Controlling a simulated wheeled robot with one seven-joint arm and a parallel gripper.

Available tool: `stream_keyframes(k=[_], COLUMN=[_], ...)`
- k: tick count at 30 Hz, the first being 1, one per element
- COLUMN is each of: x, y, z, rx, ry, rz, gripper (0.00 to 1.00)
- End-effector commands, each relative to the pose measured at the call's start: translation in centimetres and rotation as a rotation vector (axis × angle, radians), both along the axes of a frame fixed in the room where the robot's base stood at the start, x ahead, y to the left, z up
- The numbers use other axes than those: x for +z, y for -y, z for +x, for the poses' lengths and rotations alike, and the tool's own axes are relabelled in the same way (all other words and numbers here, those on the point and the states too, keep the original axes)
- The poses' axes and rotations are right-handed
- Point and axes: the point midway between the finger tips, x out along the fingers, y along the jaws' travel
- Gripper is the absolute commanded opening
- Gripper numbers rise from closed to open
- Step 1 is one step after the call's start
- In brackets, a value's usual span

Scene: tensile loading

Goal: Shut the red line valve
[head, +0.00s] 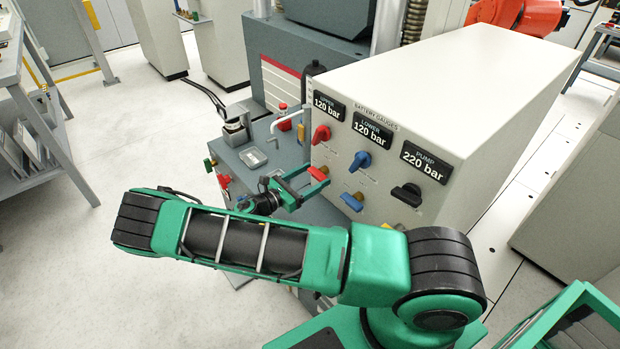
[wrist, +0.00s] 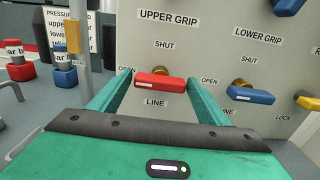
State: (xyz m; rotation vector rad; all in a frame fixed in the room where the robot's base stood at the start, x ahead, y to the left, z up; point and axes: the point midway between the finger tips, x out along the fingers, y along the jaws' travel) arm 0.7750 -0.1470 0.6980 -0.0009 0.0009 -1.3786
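The red line valve handle (wrist: 158,83) sits under the UPPER GRIP heading, on a brass stem (wrist: 160,71), with SHUT above, OPEN at left and LINE below. It lies roughly level, its white-marked end to the left, toward OPEN. In the head view the red handle (head: 317,173) is the lower red one on the white cabinet (head: 455,110). My gripper (wrist: 160,77) is open, one finger on each side of the handle. I cannot tell whether they touch it. In the head view my gripper (head: 315,177) reaches the panel front.
The blue lower-grip line handle (wrist: 249,96) is just right of my right finger. A yellow handle (wrist: 308,103) lies further right. A post with a yellow block (wrist: 72,36) stands left. Another red handle (head: 321,134) is above, and a black pump handle (head: 407,194) is right.

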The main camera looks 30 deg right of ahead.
Motion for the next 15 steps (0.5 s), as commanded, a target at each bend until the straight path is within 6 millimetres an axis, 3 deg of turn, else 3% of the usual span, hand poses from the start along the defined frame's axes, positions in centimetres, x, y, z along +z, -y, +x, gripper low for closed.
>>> stream_keyframes(k=[1, 3, 15], x=[0.00, 0.00, -0.03], y=[-0.01, -0.02, -0.10], z=[0.00, 0.02, 0.05], rx=[0.000, 0.000, 0.002], ry=[0.000, 0.000, 0.054], rz=[0.000, 0.000, 0.012], gripper=[0.57, 0.41, 0.40])
